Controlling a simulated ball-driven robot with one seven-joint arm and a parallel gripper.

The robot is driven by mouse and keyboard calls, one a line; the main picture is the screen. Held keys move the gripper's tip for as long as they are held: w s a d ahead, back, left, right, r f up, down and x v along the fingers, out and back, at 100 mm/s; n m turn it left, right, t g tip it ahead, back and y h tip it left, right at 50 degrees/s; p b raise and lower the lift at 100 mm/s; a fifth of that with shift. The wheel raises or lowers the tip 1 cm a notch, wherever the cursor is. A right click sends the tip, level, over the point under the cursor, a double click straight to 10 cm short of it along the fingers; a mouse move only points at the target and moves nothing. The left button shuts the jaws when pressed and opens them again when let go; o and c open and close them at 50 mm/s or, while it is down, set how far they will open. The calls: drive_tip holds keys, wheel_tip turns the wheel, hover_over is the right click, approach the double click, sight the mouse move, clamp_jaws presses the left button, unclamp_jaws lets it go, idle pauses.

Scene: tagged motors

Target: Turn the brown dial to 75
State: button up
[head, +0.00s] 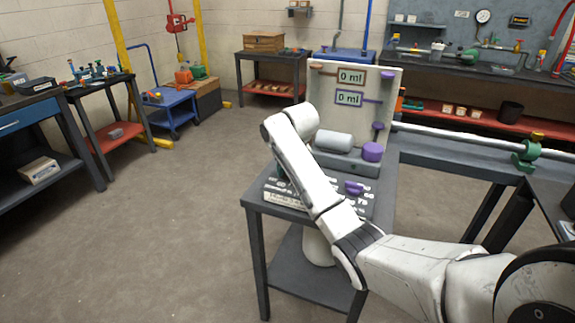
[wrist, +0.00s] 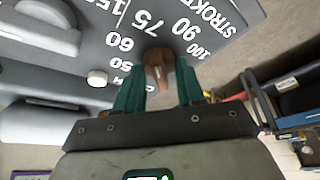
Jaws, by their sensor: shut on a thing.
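The brown dial (wrist: 158,58) shows in the wrist view on a dark grey panel (wrist: 250,14) with white numbers, among them 60, 75, 90 and 100. Its upper end lies below the 75 and 90 marks; I cannot tell the exact number it points to. My gripper (wrist: 159,80) has its two green fingers at either side of the dial and is shut on it. In the head view my white arm reaches over the panel with numbers (head: 360,205) and hides the gripper and the brown dial.
A purple knob (head: 354,187) sits on the same panel. Behind it stands an upright board (head: 335,105) with two "0 ml" signs, a grey cylinder (head: 334,141) and another purple knob (head: 373,151). A white round knob (wrist: 97,78) is left of the fingers.

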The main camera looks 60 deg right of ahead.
idle(0.3)
drive_tip(key=o, duration=1)
drive_tip(key=v, duration=1)
drive_tip(key=shift+a+r, duration=0.15)
drive_tip(key=shift+r, duration=0.15)
drive_tip(key=shift+s, duration=0.1)
